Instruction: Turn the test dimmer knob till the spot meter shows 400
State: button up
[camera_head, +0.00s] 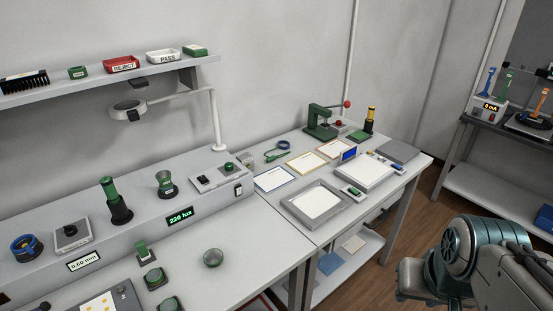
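A green-lit display reading 220 lux (180,215) is on the front of the raised grey bench ledge at left. Behind and right of it, a light grey box (217,176) on the ledge carries a small black knob (204,177) and another small fitting. A second grey box with a black-topped knob (71,231) stands further left, above a 0.60 mm label. I cannot tell from labels which knob is the test dimmer. My arm shows at the lower right, away from both knobs; its gripper fingers are not visible.
Green and black cylinders (116,202) and a cup-shaped fixture (165,184) stand on the ledge. A ring lamp (128,110) hangs above on an arm. A second table (402,187) with trays and papers adjoins at right. Bare floor lies between it and a dark-topped bench.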

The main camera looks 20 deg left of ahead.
aim_at(229, 167)
jog(key=z, duration=0.2)
jog(key=i, duration=0.95)
jog(key=u, duration=1.35)
jog(key=i, duration=0.3)
jog(key=u, duration=0.25)
